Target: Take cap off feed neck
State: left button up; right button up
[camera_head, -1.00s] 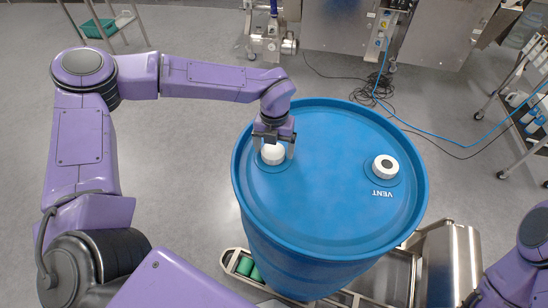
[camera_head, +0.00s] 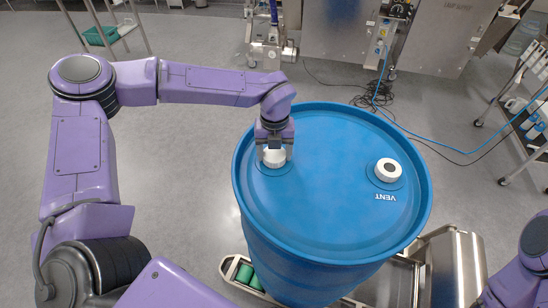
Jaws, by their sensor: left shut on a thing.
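A large blue drum (camera_head: 320,215) stands upright below me. A white cap (camera_head: 274,158) sits at the left of its lid. My left gripper (camera_head: 274,155) reaches down from above with a finger on each side of this cap and is shut on it. The cap is at or very near the lid; I cannot tell whether it is still seated on a neck. The neck under it is hidden. A second white cap (camera_head: 388,170) with a dark centre sits at the right of the lid, beside the word VENT. My right arm shows at the lower right, but its gripper is out of view.
The drum stands on a roller conveyor (camera_head: 240,272) with green rollers. A steel housing (camera_head: 455,265) is at the drum's lower right. A trolley with bottles (camera_head: 530,110) stands at the right, and steel machines (camera_head: 345,30) stand behind. Cables lie on the floor behind the drum.

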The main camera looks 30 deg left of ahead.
pick_arm(q)
jog(key=shift+f+n+b, duration=0.1)
jog(key=shift+n+b, duration=0.25)
jog(key=shift+n, duration=0.85)
jog(key=shift+n+b, duration=0.7)
jog(key=shift+b, duration=0.05)
jog(key=n+b, duration=0.2)
jog(key=n, duration=0.1)
jog(key=shift+n, duration=0.3)
